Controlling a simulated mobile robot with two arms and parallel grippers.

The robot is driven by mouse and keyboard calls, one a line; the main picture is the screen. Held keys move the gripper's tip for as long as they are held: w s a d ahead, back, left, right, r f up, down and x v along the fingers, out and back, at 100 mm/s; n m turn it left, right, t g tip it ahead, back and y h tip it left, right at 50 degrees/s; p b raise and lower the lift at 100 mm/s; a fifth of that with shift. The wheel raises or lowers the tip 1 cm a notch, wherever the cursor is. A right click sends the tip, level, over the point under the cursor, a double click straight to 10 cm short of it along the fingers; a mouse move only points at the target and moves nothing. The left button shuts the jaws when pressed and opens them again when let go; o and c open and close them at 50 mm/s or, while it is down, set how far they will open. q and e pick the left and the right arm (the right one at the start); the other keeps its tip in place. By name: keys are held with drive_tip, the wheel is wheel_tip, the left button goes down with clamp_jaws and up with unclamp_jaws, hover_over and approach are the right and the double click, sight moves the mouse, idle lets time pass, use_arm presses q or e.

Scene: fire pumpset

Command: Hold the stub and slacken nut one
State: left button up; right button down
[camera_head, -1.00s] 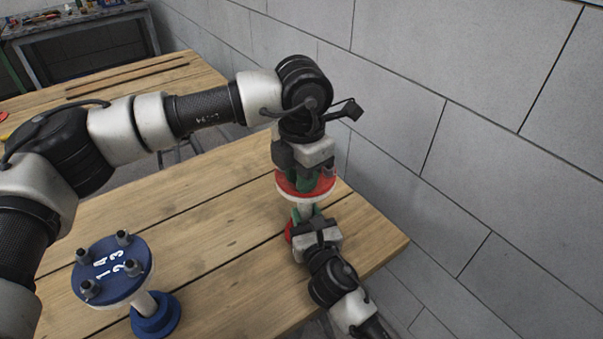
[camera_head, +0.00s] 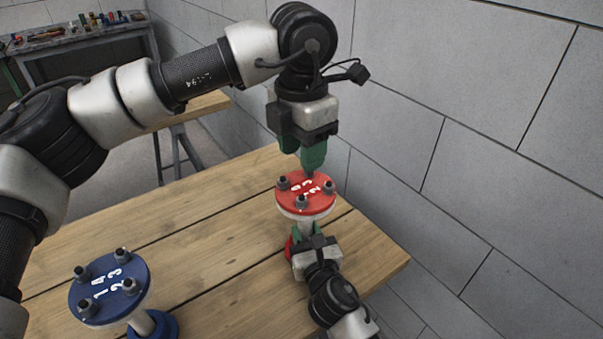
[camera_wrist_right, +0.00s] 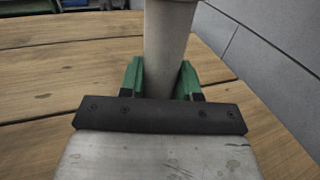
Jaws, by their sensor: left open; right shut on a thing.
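The red flange (camera_head: 290,203) tops an upright pale stub and carries white numerals, too small to read surely. Nuts show at its left (camera_head: 283,183), front (camera_head: 302,203) and right (camera_head: 328,187); its far edge is partly behind my left fingers. My left gripper (camera_head: 301,152) is open, pointing down just above the flange's far side. I cannot tell whether a fingertip touches a nut. My right gripper (camera_head: 311,240) is shut on the stub below the flange. In the right wrist view its green fingers (camera_wrist_right: 160,80) sit either side of the pale stub (camera_wrist_right: 170,45).
A blue flange (camera_head: 112,290) with numbered nuts stands on its own stub at the front left of the wooden table (camera_head: 205,220). A grey block wall (camera_head: 480,150) runs close along the right. A cluttered workbench (camera_head: 75,38) stands far back left.

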use_arm(q)
drive_tip(key=shift+r, duration=1.35)
use_arm(e)
drive_tip(key=shift+f, duration=0.1)
drive_tip(key=c, duration=0.7)
unclamp_jaws()
